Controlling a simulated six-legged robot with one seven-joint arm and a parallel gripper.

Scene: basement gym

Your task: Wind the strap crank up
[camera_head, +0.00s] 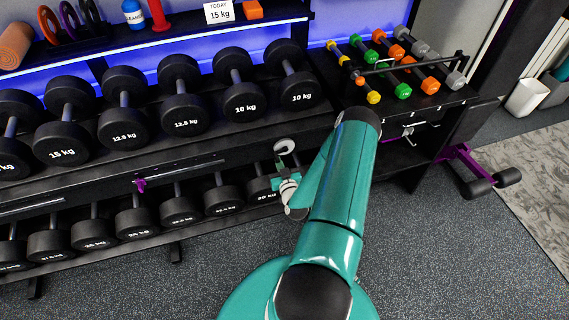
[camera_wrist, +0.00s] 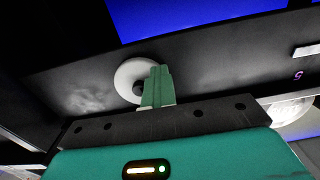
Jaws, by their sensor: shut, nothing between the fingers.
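A small white disc (camera_head: 284,146) with a dark middle sits on the dark front of the dumbbell rack; it looks like the strap crank's wheel, though no strap is clear. In the wrist view the white disc (camera_wrist: 127,79) is partly hidden behind my fingers. My gripper (camera_head: 280,168) is just below the disc in the head view. In the wrist view my gripper (camera_wrist: 157,70) has its green fingers together, with nothing between them, overlapping the disc's right side. I cannot tell whether they touch it.
The dumbbell rack (camera_head: 208,145) holds black dumbbells on two levels, close around my gripper. A purple knob (camera_head: 140,185) is on its rail at left. A cabinet at right carries coloured dumbbells (camera_head: 403,91). The speckled floor (camera_head: 440,250) is clear at front right.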

